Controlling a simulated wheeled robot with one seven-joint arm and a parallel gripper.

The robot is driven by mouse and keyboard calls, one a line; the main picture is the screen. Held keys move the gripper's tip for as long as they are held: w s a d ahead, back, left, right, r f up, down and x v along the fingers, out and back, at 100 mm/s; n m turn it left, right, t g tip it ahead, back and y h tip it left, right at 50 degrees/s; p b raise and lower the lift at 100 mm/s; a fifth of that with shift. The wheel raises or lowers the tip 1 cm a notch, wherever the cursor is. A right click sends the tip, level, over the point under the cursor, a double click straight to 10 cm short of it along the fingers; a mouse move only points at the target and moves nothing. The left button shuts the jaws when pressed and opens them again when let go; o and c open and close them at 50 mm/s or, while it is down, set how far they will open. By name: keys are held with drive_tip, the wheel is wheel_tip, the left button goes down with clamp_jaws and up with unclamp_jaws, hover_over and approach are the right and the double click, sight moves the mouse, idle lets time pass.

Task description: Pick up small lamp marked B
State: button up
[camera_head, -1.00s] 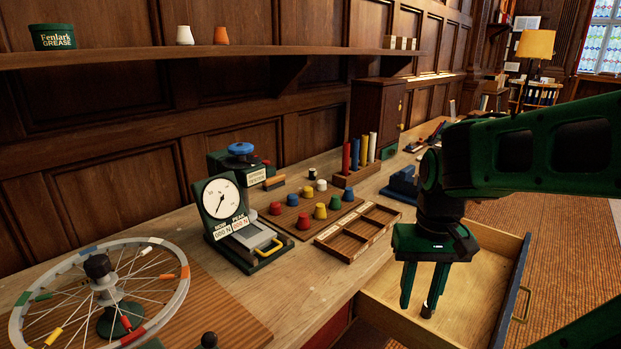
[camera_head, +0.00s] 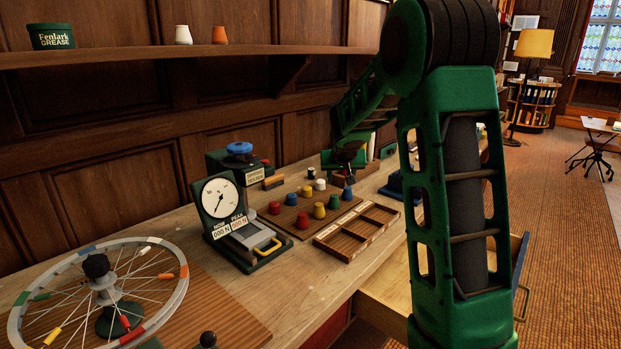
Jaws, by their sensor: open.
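I cannot make out a small lamp marked B; no letter is legible on any small piece. Several small coloured pieces stand on a wooden board on the bench, among them a yellow piece (camera_head: 319,210), a green piece (camera_head: 334,202) and a white piece (camera_head: 320,184). A blue piece (camera_head: 347,193) stands at the board's back right. My gripper (camera_head: 345,178) is open, pointing down just above and behind that blue piece. Its fingers are small and partly unclear, and I cannot tell whether they touch anything. My arm hides much of the bench's right side.
A divided wooden tray (camera_head: 356,230) lies right of the board. A dial gauge (camera_head: 220,198) and a spoked wheel (camera_head: 165,300) stand to the left. An open drawer (camera_head: 380,308) juts out below the bench, partly behind my arm. A shelf (camera_head: 150,54) runs above.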

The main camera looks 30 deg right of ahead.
sight(311, 170)
drive_tip(key=w+f+t, duration=0.1)
drive_tip(key=w, duration=0.4)
drive_tip(key=w+f+t, duration=0.1)
drive_tip(key=w, duration=0.5)
drive_tip(key=w+f+t, duration=0.1)
drive_tip(key=w, duration=0.4)
drive_tip(key=shift+w+a+f+n+t+h, duration=0.2)
drive_tip(key=shift+w+a+n+t+h, duration=0.05)
drive_tip(key=shift+w+n+t+h, duration=0.05)
drive_tip(key=x, duration=0.4)
drive_tip(key=shift+w, duration=0.2)
drive_tip(key=shift+a+x, duration=0.15)
drive_tip(key=shift+x, duration=1.45)
drive_tip(key=shift+a+x, duration=0.1)
drive_tip(key=shift+x, duration=1.55)
drive_tip(key=shift+w, duration=0.1)
drive_tip(key=shift+c, duration=0.7)
drive_tip(key=c, duration=1)
